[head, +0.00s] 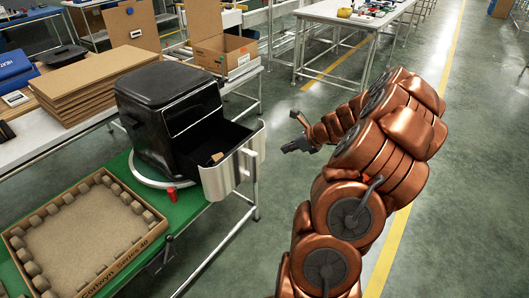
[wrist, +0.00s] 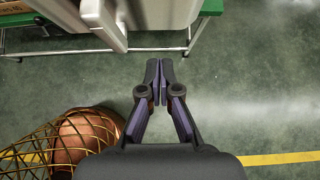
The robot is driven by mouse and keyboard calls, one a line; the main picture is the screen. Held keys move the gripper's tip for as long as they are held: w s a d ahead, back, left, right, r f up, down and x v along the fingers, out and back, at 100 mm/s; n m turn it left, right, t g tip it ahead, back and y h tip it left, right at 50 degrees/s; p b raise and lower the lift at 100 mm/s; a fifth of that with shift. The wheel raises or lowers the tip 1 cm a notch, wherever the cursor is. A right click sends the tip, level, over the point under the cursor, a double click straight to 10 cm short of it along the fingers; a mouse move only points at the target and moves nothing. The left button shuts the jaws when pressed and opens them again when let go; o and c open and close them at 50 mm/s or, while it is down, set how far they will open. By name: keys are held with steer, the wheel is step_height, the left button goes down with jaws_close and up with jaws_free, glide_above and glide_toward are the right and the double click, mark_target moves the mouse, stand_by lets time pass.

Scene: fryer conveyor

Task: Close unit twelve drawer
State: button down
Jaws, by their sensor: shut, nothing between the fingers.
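A black air fryer (head: 166,112) stands on a round pale base on the green bench at the left in the head view. Its drawer (head: 232,165), with a pale front and a handle (head: 249,163), is pulled out toward the right. A small brown item lies inside the drawer. My gripper (head: 284,148) is shut and empty, to the right of the drawer front and apart from it. In the wrist view my gripper (wrist: 159,62) points up the picture with its fingertips together. The pale drawer front (wrist: 165,12) and handle (wrist: 103,20) show at the top.
A cardboard tray (head: 88,238) sits on the green bench (head: 190,205) at front left. A red button (head: 171,194) is beside the fryer. Floor right of the bench is clear.

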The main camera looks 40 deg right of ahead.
steer(key=p, duration=0.1)
glide_toward(263, 151)
steer(key=a+f, duration=0.3)
steer(key=a, duration=0.1)
steer(key=shift+w+a+p, duration=0.15)
steer(key=shift+w+p, duration=0.1)
steer(key=shift+w, duration=0.6)
steer(key=shift+w+a+p, duration=0.15)
steer(key=shift+w+p, duration=0.1)
steer(key=shift+w, duration=0.6)
